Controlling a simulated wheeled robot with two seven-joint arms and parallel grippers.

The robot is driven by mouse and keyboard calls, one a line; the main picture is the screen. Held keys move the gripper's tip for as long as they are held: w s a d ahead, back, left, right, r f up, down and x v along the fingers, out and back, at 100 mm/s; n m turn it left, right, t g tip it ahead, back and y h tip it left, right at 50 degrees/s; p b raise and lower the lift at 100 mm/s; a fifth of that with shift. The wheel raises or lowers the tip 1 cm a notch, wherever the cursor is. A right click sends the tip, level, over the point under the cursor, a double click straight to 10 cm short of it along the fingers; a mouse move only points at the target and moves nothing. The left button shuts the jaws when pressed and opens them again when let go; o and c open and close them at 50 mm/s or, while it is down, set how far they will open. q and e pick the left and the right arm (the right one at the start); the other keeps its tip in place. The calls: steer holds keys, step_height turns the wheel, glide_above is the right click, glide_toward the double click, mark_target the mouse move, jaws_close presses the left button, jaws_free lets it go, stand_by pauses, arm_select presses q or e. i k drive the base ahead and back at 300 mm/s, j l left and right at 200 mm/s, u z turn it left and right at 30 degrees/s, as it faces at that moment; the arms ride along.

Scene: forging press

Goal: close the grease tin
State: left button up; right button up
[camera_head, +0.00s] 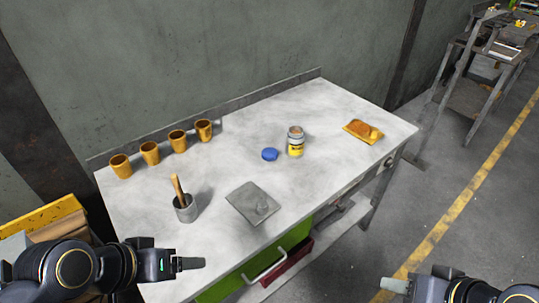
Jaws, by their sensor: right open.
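The grease tin (295,147), a small pot with a yellow label, stands upright and uncovered on the pale workbench (330,115). My right gripper (416,278) is at the bottom right, over the floor and away from the bench, open, partly cut off by the frame.
Several orange-brown cups (150,153) stand along the back left. A grey pot with a wooden-handled tool (185,207) and a grey plate (250,203) are nearer the front. An orange tray (362,131) lies at the right. Bench space around the tin is clear.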

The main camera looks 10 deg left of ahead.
mark_target(295, 141)
steer(key=i+l+u, duration=0.1)
steer(key=i+l, duration=0.15)
steer(key=i+l+u, duration=0.1)
steer(key=i+l, duration=0.15)
steer(key=l, duration=0.15)
steer(key=i+l, duration=0.2)
steer(key=l, duration=0.2)
steer(key=i+l+u, duration=0.25)
steer(key=i+l, duration=0.2)
steer(key=l, duration=0.3)
steer(key=i+l+u, duration=0.1)
steer(key=l, duration=0.3)
steer(key=i, duration=0.1)
